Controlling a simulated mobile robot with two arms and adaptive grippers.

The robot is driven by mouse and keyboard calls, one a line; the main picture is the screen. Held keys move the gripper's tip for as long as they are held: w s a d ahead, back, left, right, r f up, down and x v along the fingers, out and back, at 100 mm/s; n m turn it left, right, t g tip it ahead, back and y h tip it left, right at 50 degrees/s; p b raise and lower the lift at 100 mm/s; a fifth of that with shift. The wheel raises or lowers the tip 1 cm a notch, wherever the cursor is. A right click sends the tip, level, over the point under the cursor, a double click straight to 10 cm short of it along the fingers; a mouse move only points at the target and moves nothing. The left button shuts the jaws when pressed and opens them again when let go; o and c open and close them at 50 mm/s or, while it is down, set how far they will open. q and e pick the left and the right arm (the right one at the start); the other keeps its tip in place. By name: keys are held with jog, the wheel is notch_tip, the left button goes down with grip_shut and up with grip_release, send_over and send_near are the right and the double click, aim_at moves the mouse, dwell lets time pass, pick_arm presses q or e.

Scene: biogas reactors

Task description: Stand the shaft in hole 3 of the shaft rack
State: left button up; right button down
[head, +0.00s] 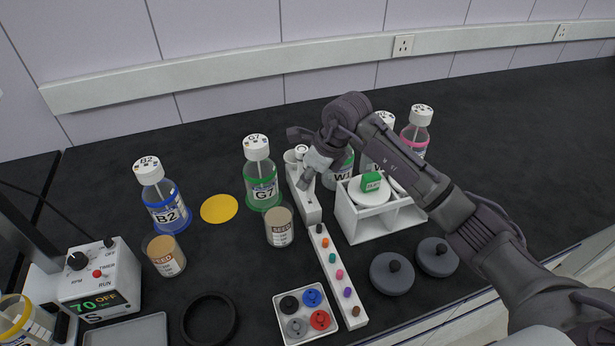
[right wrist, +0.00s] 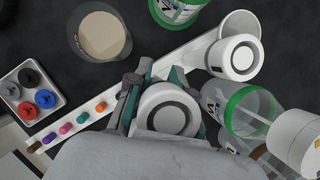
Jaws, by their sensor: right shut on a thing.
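My right gripper (head: 309,179) is over the white shaft rack (head: 312,212). In the right wrist view its fingers (right wrist: 151,88) are shut on a shaft (right wrist: 168,108), seen from above as a round white top with a dark ring. The hand hides the shaft's lower part, so I cannot tell whether it is in a hole or above the rack. A second white top with a dark ring (right wrist: 235,57) stands at the rack's far end; it also shows in the head view (head: 302,149). My left gripper is not in view.
A strip with coloured pegs (head: 339,283) continues from the rack's near end. Bottle G7 (head: 261,180) and a seed jar (head: 279,228) stand left of the rack. Bottle W1 (head: 340,172) and a white stand (head: 367,228) are close on the right. A white cup (right wrist: 241,24) adjoins the far end.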

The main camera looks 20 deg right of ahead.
jog(key=shift+f+b, duration=1.15)
jog(key=shift+b, duration=0.3)
dwell(2.8)
jog(key=c, duration=1)
grip_release()
jog(key=shift+o, duration=0.2)
jog(key=v, duration=1.2)
jog(key=shift+w+r, duration=0.1)
